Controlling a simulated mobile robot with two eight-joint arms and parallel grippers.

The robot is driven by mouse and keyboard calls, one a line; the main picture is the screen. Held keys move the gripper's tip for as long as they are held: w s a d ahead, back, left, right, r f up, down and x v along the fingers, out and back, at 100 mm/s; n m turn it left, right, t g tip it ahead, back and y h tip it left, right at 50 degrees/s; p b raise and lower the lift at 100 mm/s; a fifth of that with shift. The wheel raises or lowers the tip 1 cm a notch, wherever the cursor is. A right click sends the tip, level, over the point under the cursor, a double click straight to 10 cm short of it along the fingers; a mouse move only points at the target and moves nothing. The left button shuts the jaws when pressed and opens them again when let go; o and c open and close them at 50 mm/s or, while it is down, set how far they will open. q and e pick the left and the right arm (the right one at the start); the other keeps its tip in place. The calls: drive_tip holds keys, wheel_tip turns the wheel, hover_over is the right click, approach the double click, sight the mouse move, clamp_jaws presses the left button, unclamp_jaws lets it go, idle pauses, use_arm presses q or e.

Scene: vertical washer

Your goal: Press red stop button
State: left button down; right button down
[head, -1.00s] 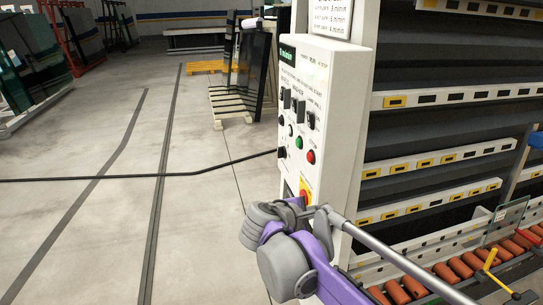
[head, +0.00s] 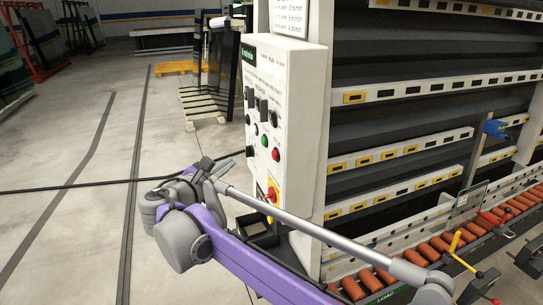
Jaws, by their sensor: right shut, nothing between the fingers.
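The white control panel (head: 292,120) stands upright at the end of the washer. A red round button (head: 276,154) sits on its front face, to the lower right of a green button (head: 264,141). Lower down is a red knob on a yellow plate (head: 272,188). My right gripper (head: 228,163) shows dark and small beyond my grey wrist, left of the panel in the picture and about level with the red button. It is shut and empty. A gap in the picture separates it from the red button; its depth is hard to judge. My left gripper is out of view.
The washer's racks (head: 400,120) fill the right side, with orange rollers (head: 410,265) along the bottom. A black cable (head: 70,188) crosses the floor towards the panel. Glass racks (head: 215,90) stand behind.

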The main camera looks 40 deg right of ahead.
drive_tip(key=s+d, duration=0.2)
drive_tip(key=d, duration=0.6)
drive_tip(key=shift+d, duration=0.2)
drive_tip(key=shift+s+d, duration=0.1)
idle(1.8)
drive_tip(key=shift+d, duration=0.3)
drive_tip(key=shift+s+d, duration=0.2)
drive_tip(key=shift+d, duration=0.35)
idle(0.7)
drive_tip(key=shift+a, duration=0.2)
drive_tip(key=shift+w+a, duration=0.25)
drive_tip(key=shift+a, duration=0.5)
drive_tip(key=shift+w+a, duration=0.2)
drive_tip(key=shift+a, duration=0.6)
drive_tip(key=shift+w+a, duration=0.2)
drive_tip(key=shift+a, duration=0.65)
drive_tip(key=shift+w+a, duration=0.2)
drive_tip(key=shift+a, duration=0.6)
drive_tip(key=shift+s, duration=0.1)
